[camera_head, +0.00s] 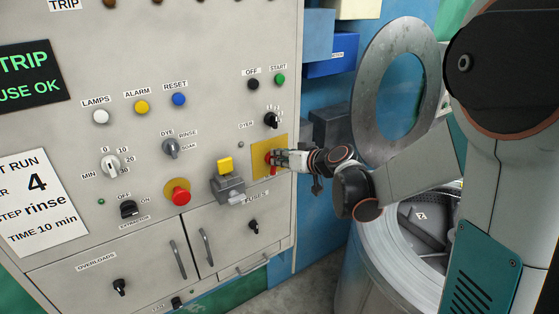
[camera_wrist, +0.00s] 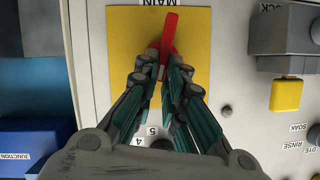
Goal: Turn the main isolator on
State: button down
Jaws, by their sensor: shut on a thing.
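The main isolator has a red handle (camera_head: 272,170) on a yellow plate (camera_head: 262,145) at the right edge of the grey control panel. In the wrist view, the red handle (camera_wrist: 169,32) stands out from the yellow plate (camera_wrist: 125,45), beside the label MAIN. My gripper (camera_head: 277,159) reaches the handle from the right. In the wrist view, the fingers of my gripper (camera_wrist: 163,76) are shut on the handle, one on each side. The fingers hide the handle's lower part and its pivot. The handle looks slightly tilted in the wrist view. I cannot read its on or off marks.
A grey block with a yellow top (camera_head: 225,166) and a red push button (camera_head: 179,193) sit left of the isolator. A black knob (camera_head: 271,119) is just above it. A drum machine with a round open door (camera_head: 372,110) stands at the right, close to my arm.

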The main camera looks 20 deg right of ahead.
jog(key=shift+w+d+f+m+t+y+b, duration=0.1)
jog(key=shift+d+f+m+t+y+b, duration=0.25)
jog(key=shift+m+y+b, duration=1.1)
jog(key=shift+w+d+f+m+t+y+b, duration=0.1)
jog(key=shift+d+f+m+y+b, duration=0.3)
jog(key=shift+m+b, duration=1.7)
jog(key=shift+w+d+f+m+t+y+b, duration=0.15)
jog(key=shift+f+m+y+b, duration=0.4)
jog(key=shift+m+y+b, duration=1.25)
jog(key=shift+s+m+h+p, duration=0.1)
jog(key=shift+m+h+p, duration=0.3)
jog(key=shift+m+h, duration=0.15)
jog(key=c, duration=1.7)
grip_release()
jog(key=v, duration=1.2)
